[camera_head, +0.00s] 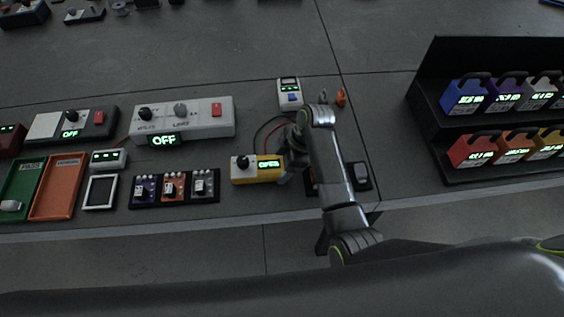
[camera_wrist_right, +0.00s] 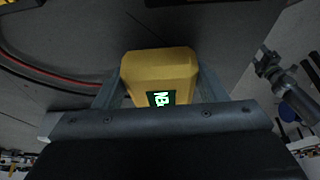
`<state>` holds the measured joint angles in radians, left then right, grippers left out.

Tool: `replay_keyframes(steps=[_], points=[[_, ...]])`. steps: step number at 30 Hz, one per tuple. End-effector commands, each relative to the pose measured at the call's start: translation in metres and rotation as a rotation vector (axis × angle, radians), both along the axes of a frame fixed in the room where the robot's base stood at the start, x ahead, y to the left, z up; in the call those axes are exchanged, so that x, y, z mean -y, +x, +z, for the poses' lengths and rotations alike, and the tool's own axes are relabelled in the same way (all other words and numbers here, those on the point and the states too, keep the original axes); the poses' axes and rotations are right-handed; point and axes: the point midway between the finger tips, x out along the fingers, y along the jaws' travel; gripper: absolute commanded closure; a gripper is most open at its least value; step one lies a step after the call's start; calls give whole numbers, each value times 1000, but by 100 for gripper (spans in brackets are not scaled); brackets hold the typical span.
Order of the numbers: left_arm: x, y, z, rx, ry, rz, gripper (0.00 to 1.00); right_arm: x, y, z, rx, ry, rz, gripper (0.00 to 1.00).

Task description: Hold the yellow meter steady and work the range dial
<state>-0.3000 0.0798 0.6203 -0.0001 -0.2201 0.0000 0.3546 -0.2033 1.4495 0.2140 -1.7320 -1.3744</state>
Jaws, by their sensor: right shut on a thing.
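The yellow meter (camera_head: 243,181) sits on the dark bench in the head view, with a black range dial (camera_head: 242,162) at its left and a lit green display (camera_head: 269,164) at its right. My right gripper (camera_head: 285,170) is at the meter's right end, shut on it. In the right wrist view the yellow meter (camera_wrist_right: 160,65) lies between the two fingers of my right gripper (camera_wrist_right: 160,95), its display lit. The dial is hidden in that view. My left gripper is not seen in the head view.
Red and black leads (camera_head: 262,128) curve behind the meter. A white device with a blue button (camera_head: 290,95) stands behind. A row of small modules (camera_head: 174,187) is left. A black rack (camera_head: 430,105) of coloured packs stands right. A grey jointed part (camera_wrist_right: 285,85) is unclear.

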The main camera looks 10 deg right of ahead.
Motion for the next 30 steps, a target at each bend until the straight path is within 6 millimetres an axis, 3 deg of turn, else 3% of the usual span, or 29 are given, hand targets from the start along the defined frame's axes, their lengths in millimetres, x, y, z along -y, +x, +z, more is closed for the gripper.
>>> replay_keyframes(steps=[30], points=[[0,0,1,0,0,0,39,0,0,-8,-1,0,0,64]])
